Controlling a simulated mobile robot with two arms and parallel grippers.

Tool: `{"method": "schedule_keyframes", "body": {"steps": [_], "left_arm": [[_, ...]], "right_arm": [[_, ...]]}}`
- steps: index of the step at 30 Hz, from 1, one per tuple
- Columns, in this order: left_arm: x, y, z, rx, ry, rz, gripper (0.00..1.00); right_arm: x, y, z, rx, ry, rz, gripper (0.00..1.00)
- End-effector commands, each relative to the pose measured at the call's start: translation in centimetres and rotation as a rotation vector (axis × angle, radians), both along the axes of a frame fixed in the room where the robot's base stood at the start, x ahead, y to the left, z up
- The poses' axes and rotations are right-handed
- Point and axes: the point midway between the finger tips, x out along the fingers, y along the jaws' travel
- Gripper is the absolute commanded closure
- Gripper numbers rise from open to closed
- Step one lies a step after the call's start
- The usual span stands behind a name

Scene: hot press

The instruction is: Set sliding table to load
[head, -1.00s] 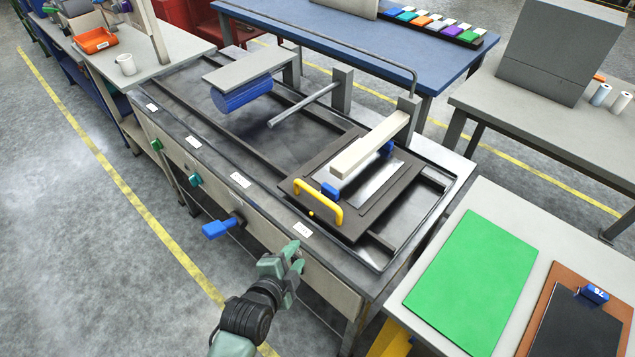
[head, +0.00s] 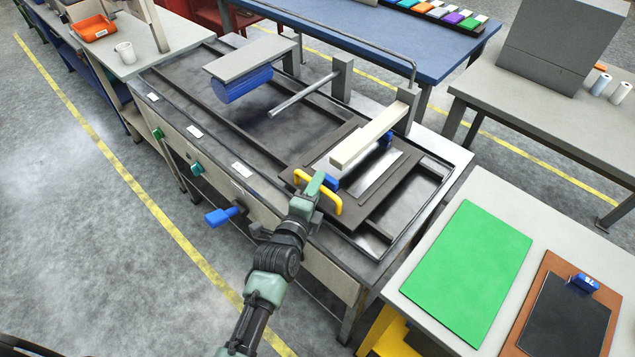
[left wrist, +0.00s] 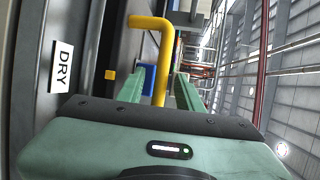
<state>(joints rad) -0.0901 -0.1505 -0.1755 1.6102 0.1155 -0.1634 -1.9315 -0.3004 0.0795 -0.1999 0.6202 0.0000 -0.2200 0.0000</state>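The sliding table (head: 368,204) is a dark flat plate with a lighter metal panel, at the right end of the press bench under a beige bar (head: 362,140). Its yellow handle (head: 334,204) stands on the near edge. My left gripper (head: 316,189) is at this handle and hides its middle. In the left wrist view the yellow handle (left wrist: 163,62) passes between the two green fingers (left wrist: 158,90), which stand apart with gaps beside it. A white label reading DRY (left wrist: 62,66) is on the bench edge. My right gripper is not in view.
A blue roller (head: 243,85) under a grey plate is at the bench's left part. A blue lever (head: 221,215) sticks out of the front. A side table with a green sheet (head: 469,272) stands at right. The floor at left is clear.

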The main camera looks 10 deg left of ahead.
Motion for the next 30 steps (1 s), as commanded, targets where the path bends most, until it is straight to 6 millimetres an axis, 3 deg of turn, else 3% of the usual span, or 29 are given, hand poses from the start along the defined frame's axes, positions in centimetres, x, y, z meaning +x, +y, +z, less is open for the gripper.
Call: {"method": "schedule_keyframes", "body": {"steps": [11, 15, 16, 30], "left_arm": [[0.94, -0.18, -0.19, 0.000, 0.000, 0.001, 0.64], [0.92, -0.19, -0.19, -0.001, 0.000, 0.000, 0.97], [0.92, -0.19, -0.19, -0.001, 0.001, 0.000, 1.00], [0.88, -0.19, -0.24, -0.001, 0.002, 0.000, 1.00]], "right_arm": [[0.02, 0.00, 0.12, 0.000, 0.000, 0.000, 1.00], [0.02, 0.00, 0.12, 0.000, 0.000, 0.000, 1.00], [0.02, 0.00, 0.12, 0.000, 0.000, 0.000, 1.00], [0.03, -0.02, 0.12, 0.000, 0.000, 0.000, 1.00]]}}
